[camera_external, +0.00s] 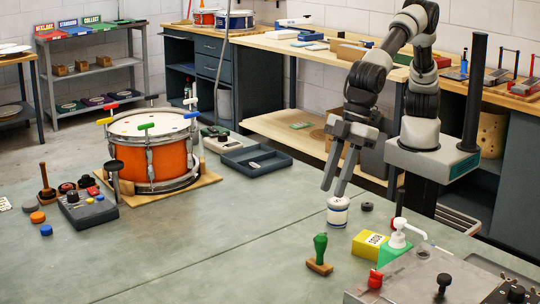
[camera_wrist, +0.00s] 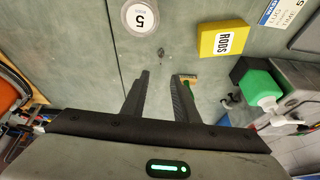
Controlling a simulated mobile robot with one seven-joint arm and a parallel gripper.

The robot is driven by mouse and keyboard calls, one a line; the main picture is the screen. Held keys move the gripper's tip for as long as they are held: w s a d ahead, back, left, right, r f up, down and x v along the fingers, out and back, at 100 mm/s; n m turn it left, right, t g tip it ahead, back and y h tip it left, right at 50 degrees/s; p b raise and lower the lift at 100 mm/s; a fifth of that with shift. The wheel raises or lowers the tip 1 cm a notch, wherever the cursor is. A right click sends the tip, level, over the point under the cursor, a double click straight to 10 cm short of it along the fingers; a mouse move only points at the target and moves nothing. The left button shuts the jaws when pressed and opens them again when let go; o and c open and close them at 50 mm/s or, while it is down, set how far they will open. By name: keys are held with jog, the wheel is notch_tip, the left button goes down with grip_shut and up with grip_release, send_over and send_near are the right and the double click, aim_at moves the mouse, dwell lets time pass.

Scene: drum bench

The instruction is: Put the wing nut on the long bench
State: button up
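A small dark grey piece, probably the wing nut (camera_wrist: 161,52), lies on the grey-green table top in the wrist view, just beyond my fingertips. I cannot make it out in the external view. My gripper (camera_wrist: 160,74) is open, with nothing between its fingers. In the external view my gripper (camera_external: 333,193) points down, its tips just above or behind the white jar with blue bands (camera_external: 337,213). A long wooden bench (camera_external: 290,46) runs along the back wall, with a lower shelf (camera_external: 290,130); the frames do not name which surface is the long bench.
Near my gripper are a yellow RODS box (camera_external: 369,243), a green-handled stamp (camera_external: 320,256), a green pump bottle (camera_external: 398,240) and a dark round piece (camera_external: 367,206). An orange drum (camera_external: 155,150) and a dark tray (camera_external: 256,160) stand farther left. The front middle of the table (camera_external: 210,240) is clear.

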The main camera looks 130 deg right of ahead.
jog(key=s+d+r, duration=1)
jog(key=s+r, duration=0.1)
jog(key=s, duration=0.3)
jog(key=s+d+f, duration=0.1)
jog(key=s+d, duration=0.2)
jog(key=s, duration=0.7)
jog(key=s+d+t, duration=0.1)
jog(key=s+d, duration=0.2)
jog(key=s, duration=0.7)
jog(key=shift+s+d+f+n, duration=0.15)
jog(key=shift+s+f+n, duration=0.2)
jog(key=shift+n, duration=0.05)
